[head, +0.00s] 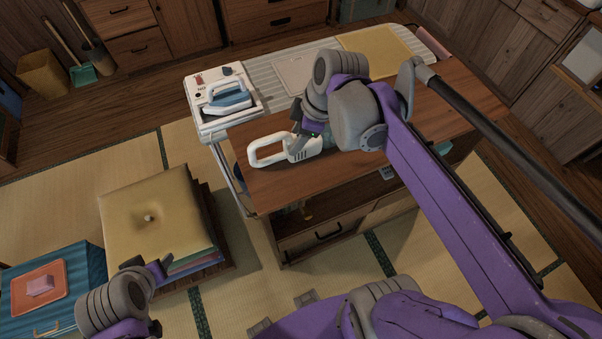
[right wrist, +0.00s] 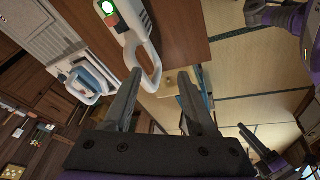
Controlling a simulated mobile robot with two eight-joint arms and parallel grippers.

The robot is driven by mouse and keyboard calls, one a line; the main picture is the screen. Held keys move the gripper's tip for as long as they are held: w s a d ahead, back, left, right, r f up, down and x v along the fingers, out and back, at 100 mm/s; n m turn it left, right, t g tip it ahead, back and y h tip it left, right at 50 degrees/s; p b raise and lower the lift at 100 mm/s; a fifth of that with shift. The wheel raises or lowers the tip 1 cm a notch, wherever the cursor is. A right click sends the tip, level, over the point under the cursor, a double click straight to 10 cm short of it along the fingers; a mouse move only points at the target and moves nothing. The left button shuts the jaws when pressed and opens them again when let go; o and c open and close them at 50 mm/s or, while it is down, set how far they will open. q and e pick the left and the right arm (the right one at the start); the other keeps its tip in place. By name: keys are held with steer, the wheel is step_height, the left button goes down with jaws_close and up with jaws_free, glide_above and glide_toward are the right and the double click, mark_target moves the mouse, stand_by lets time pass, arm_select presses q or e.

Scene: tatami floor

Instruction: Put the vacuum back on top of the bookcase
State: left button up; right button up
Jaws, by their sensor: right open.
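The vacuum (head: 285,150) is a white handheld unit with a looped handle. It lies on the brown wooden top of the bookcase (head: 275,187), near the left edge. In the right wrist view the vacuum (right wrist: 146,57) shows a green light, and its handle loop reaches close to the edge of the wood. My right gripper (right wrist: 165,95) is open and empty, its left fingertip close to the handle loop. In the head view, part of the vacuum's body is hidden by my right gripper (head: 303,127). My left gripper (head: 148,265) is low at the left, apart from the bookcase.
A blue-and-white iron (head: 228,100) stands on the ironing board (head: 268,78) behind the bookcase. A stack of cushions (head: 150,215) and a blue box with an orange tray (head: 65,280) stand left on the tatami. Tatami is open between the cushions and the bookcase.

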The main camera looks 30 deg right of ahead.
steer(key=s+a+f+m+t+h, duration=0.2)
steer(key=s+a+f+m, duration=0.1)
steer(key=s+f+m, duration=0.5)
steer(key=m, duration=0.3)
steer(key=shift+s+a+t, duration=0.3)
steer(key=shift+s, duration=0.05)
